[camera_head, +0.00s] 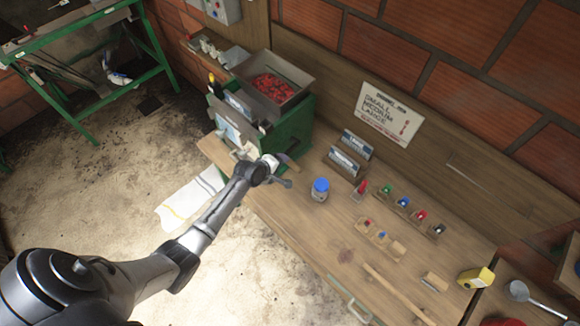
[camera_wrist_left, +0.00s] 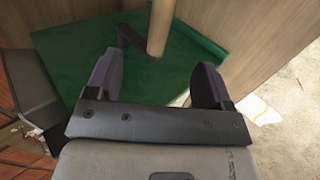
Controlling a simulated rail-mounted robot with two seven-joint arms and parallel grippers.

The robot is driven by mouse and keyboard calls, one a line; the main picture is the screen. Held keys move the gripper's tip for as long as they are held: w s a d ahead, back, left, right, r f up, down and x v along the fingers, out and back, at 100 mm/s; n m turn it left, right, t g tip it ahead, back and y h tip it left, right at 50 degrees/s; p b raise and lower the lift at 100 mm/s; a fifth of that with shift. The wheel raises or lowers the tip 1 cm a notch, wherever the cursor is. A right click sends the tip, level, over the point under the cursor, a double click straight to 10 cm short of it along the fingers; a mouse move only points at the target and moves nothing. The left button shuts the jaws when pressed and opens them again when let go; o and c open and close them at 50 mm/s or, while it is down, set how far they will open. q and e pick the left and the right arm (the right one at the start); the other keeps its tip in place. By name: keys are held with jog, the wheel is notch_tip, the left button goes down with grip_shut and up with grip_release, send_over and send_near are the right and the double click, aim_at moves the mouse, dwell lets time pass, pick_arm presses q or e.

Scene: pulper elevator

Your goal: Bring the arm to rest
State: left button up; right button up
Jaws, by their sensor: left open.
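My left arm comes in from the lower left in the head view. Its gripper (camera_head: 279,172) is beside the green pulper machine (camera_head: 293,133), at the left end of the wooden bench. In the left wrist view the two dark fingers (camera_wrist_left: 157,82) are spread apart with nothing held between them. A round wooden post or handle (camera_wrist_left: 160,25) stands just beyond the fingers, over a green surface (camera_wrist_left: 85,55). I cannot tell whether a finger touches it. My right gripper is in neither view.
The pulper's hopper (camera_head: 277,75) holds red cherries. On the bench (camera_head: 310,238) stand a blue-lidded jar (camera_head: 320,189), small coloured items in wooden holders and a yellow object (camera_head: 476,277). A green-framed table (camera_head: 85,50) stands upper left. The floor (camera_head: 110,190) left of the bench is mostly clear.

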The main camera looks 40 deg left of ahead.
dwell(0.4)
pick_arm(q)
jog(key=s+d+r+m+g+y, duration=0.1)
jog(key=s+d+r+m, duration=0.2)
jog(key=r+m, duration=0.5)
jog(key=s+d+r+m+g, duration=0.2)
jog(key=s+d+r+m, duration=0.15)
jog(key=r+m, duration=0.4)
jog(key=s+d+r+m, duration=0.1)
jog(key=s+d+m, duration=0.15)
jog(key=s, duration=0.55)
jog(key=s+d+m, duration=0.1)
jog(key=s+d, duration=0.3)
jog(key=s, duration=0.3)
jog(key=s+d+f+g, duration=0.1)
jog(key=s+f, duration=0.4)
jog(key=s, duration=0.5)
jog(key=shift+d+f+g, duration=0.15)
jog(key=shift+d+g, duration=0.2)
jog(key=shift+g, duration=0.55)
